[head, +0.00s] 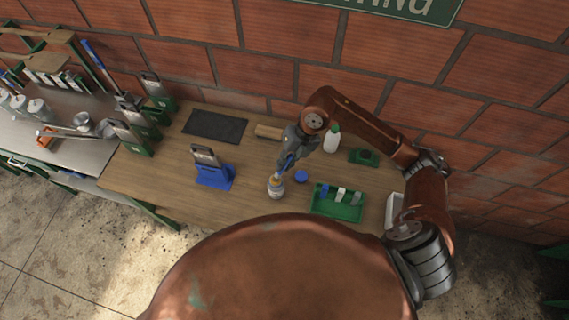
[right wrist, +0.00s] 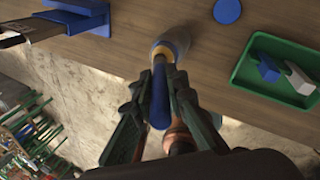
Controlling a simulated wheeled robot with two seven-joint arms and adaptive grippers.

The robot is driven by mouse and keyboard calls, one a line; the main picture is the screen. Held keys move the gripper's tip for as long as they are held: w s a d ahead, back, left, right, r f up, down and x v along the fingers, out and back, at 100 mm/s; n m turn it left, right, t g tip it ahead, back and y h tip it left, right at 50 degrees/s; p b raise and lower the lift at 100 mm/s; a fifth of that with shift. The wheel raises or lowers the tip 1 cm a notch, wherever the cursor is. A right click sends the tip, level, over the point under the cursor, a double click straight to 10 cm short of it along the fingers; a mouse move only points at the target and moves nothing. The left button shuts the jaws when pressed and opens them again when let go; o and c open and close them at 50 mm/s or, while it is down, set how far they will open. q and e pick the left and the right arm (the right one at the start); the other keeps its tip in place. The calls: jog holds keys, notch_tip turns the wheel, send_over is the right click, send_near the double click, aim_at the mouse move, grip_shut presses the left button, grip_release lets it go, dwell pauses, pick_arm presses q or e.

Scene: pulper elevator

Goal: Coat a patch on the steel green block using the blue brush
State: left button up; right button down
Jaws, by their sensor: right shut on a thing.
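My right gripper (head: 285,163) is shut on the blue brush, whose blue handle (right wrist: 159,98) shows between the fingers in the right wrist view. The brush's lower end is at the mouth of a small pale jar (head: 276,191), which also shows in the right wrist view (right wrist: 175,40); its bristles are hidden. Several green blocks with steel plates stand at the left, such as one at the back (head: 159,94) and one nearer (head: 131,139); I cannot tell which is the task's block. My left gripper is not in view.
A blue block with a steel plate (head: 215,177) stands left of the jar. A blue disc (head: 301,176) lies beside the jar. A green tray (head: 337,212) with small blocks is at right. A white bottle (head: 332,139) and dark mat (head: 215,126) are behind.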

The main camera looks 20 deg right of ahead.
dwell(0.5)
jog(key=shift+r+p, duration=2.1)
jog(key=shift+r, duration=1.35)
